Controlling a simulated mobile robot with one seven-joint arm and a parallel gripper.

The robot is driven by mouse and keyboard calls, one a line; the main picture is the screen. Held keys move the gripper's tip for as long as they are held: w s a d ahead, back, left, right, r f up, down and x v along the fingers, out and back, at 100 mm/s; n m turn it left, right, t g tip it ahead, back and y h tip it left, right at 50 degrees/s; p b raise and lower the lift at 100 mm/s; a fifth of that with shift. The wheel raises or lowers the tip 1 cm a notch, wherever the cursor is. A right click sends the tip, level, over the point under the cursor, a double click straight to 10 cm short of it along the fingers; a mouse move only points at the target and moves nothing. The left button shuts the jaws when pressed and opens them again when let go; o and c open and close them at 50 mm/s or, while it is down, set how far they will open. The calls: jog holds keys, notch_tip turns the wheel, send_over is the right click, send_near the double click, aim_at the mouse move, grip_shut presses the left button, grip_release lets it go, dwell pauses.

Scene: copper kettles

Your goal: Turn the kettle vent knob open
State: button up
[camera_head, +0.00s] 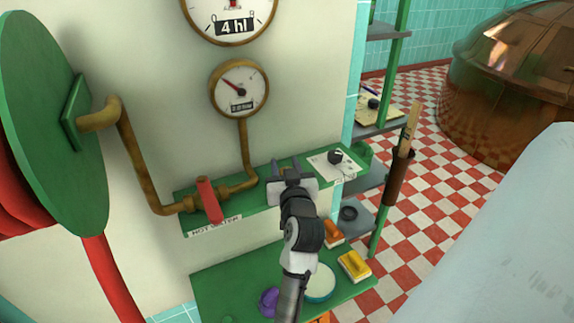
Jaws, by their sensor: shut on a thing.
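My gripper (284,167) is over the green wall shelf (252,204), right of the red valve handle (209,201). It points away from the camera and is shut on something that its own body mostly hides. I cannot make out a kettle vent knob. A large copper kettle (515,80) stands at the upper right, well apart from my gripper.
Two round gauges (239,90) hang above the shelf, with a brass pipe (138,165) at left. A white sheet (325,167) and a black object (335,157) lie right of my gripper. A lower green shelf (230,290) holds a yellow sponge (354,265).

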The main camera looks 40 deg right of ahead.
jog(key=n+y+b, duration=0.1)
jog(key=y, duration=0.1)
jog(key=n+t+y+b, duration=0.1)
jog(key=shift+f+n+t+y, duration=0.15)
jog(key=shift+n+t+y, duration=0.15)
jog(key=shift+y, duration=0.1)
jog(key=shift+w+a+n+t+y+b, duration=0.1)
jog(key=shift+a+n+t+y+b, duration=0.15)
jog(key=shift+n+y+b, duration=0.9)
jog(key=shift+a+n+t+y+b, duration=0.2)
jog(key=shift+n+y+b, duration=0.35)
jog(key=shift+y, duration=1.1)
jog(key=o, duration=1)
jog(key=s+b, duration=0.3)
jog(key=s, duration=1)
jog(key=shift+s+d, duration=0.25)
jog(key=shift+s, duration=0.15)
